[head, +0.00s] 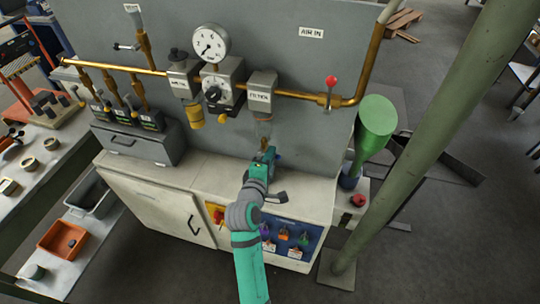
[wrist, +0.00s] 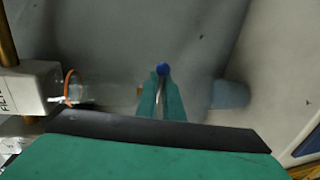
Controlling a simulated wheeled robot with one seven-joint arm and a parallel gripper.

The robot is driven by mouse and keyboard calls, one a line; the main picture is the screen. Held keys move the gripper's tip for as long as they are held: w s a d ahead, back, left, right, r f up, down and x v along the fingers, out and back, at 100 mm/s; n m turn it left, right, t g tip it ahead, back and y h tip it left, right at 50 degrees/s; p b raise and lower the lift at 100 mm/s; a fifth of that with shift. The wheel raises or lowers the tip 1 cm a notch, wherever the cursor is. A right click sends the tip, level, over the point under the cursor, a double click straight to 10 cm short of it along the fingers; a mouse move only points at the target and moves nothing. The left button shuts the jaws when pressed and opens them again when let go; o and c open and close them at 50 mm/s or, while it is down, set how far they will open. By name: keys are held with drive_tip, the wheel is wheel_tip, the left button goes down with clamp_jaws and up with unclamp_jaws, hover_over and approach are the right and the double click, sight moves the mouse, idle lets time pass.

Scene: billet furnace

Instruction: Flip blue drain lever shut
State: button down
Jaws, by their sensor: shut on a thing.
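The blue drain lever (wrist: 163,68) shows as a small round blue tip between the fingertips of my gripper (wrist: 161,75) in the wrist view. The teal fingers are shut on it and hide the rest of it, so its angle is hard to tell. The filter (head: 262,92) hangs on the grey panel, with its clear bowl (wrist: 102,92) pointing toward the fingers. In the head view my gripper (head: 266,156) is just below the bowl, and the lever cannot be made out clearly there.
A bluish cup (wrist: 230,95) lies beyond the fingers, opposite the bowl. The regulator (head: 222,82) and round gauge (head: 210,43) are left of the filter. A red-knobbed valve (head: 331,84) is to the right. The white cabinet top (head: 210,175) is below.

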drive_tip(key=c, duration=1.9)
unclamp_jaws()
drive_tip(key=v, duration=1.1)
drive_tip(key=shift+w, duration=0.1)
